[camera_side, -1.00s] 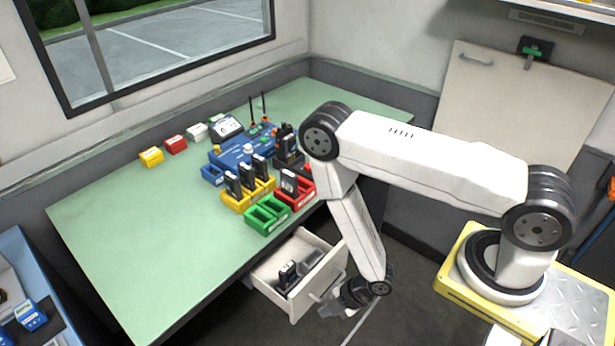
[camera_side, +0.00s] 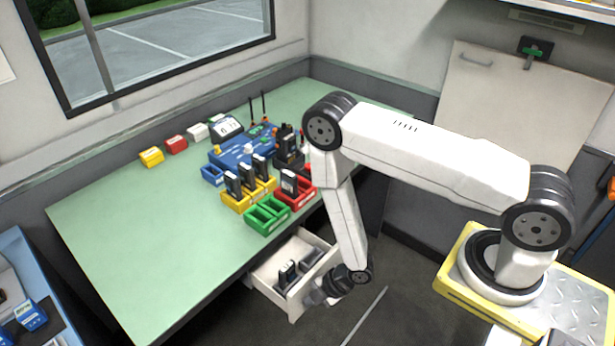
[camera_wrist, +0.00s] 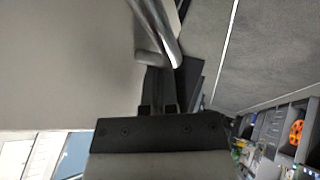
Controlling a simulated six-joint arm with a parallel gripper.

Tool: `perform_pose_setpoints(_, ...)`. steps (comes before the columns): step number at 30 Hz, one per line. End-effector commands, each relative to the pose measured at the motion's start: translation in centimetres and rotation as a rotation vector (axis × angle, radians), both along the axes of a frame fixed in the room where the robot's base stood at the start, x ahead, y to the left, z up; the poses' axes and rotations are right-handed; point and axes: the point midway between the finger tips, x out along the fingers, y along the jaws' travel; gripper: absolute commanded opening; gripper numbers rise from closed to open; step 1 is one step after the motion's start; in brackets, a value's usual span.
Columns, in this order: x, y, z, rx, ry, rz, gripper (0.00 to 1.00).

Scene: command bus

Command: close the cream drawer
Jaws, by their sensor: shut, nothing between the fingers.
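The cream drawer (camera_side: 271,292) stands pulled out from under the green-topped bench, with a black radio (camera_side: 288,272) and a grey item inside. My gripper (camera_side: 313,298) is at the drawer's front, shut and empty, and partly hides the front panel. In the wrist view the drawer front (camera_wrist: 65,65) fills the left side. Its metal handle (camera_wrist: 158,30) runs down from the top, close beyond my dark fingers (camera_wrist: 160,100). Whether the fingers touch the front or handle I cannot tell.
The green bench top (camera_side: 130,235) lies above the drawer. It carries a green tray (camera_side: 267,215), yellow and red trays with radios, and a blue case (camera_side: 240,150).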

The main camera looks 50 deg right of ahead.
Motion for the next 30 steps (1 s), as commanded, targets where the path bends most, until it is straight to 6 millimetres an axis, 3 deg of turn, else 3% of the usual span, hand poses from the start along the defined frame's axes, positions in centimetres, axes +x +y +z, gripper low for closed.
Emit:
perform_pose_setpoints(16,9.6,0.0,0.1,0.002,-0.007,-0.001,0.0)
perform_pose_setpoints(21,10.8,0.0,0.1,0.001,-0.006,-0.002,0.0)
perform_pose_setpoints(30,10.8,0.0,0.1,0.0,-0.005,-0.002,0.0)
